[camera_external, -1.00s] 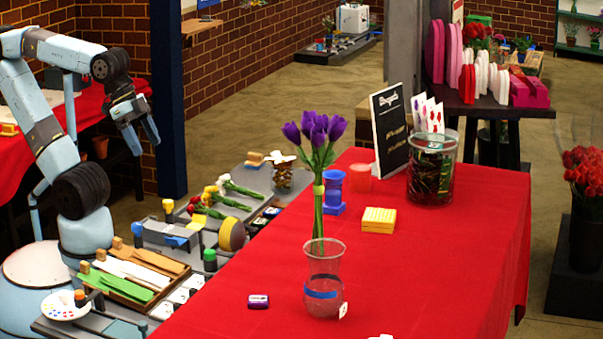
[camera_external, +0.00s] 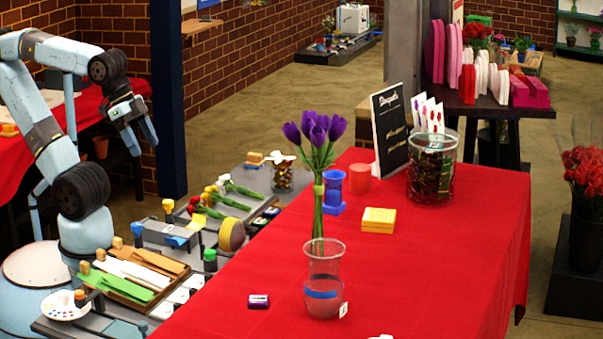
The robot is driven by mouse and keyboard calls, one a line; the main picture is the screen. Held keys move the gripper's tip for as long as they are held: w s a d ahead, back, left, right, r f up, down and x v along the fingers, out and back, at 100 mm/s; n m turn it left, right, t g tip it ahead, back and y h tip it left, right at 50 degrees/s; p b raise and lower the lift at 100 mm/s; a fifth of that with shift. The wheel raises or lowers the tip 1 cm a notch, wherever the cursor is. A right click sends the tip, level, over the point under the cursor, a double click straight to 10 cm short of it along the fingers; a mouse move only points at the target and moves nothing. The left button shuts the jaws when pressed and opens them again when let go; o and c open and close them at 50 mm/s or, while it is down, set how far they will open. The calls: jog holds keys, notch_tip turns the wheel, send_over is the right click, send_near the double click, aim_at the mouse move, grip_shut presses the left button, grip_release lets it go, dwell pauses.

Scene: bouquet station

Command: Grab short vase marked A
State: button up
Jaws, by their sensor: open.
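A clear glass vase (camera_external: 323,290) with a blue band stands upright near the front of the red table. A small white tag (camera_external: 343,310) sits at its lower right; its letter is too small to read. Purple tulips (camera_external: 317,130) rise above the vase, and their stems reach down to its mouth. I cannot tell for sure if the stems are inside it. My gripper (camera_external: 144,146) is open and empty, fingers pointing down, high at the left and well away from the vase.
A larger glass jar (camera_external: 430,170) with cards, a black sign (camera_external: 390,130), blue cup-like items (camera_external: 333,190) and a yellow box (camera_external: 378,220) stand farther back on the red table (camera_external: 450,250). A grey workbench with flowers and tools lies between my arm and the table.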

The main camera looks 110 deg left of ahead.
dwell(0.4)
jog(key=o, duration=0.5)
jog(key=shift+o, duration=0.2)
jog(key=w+m+t, duration=0.1)
jog(key=w+t, duration=0.2)
jog(key=w, duration=1.2)
jog(key=m+t+h, duration=0.5)
jog(key=t+h, duration=0.2)
jog(key=h, duration=0.1)
send_near(334, 271)
jog(key=w, duration=0.1)
jog(key=w+d+f, duration=0.1)
jog(key=shift+w+d+h, duration=0.15)
jog(key=shift+w+h, duration=0.15)
jog(key=shift+h, duration=0.1)
jog(key=shift+r+x, duration=0.15)
jog(key=shift+x, duration=1.3)
jog(key=shift+r+x, duration=0.1)
jog(key=shift+x, duration=1.4)
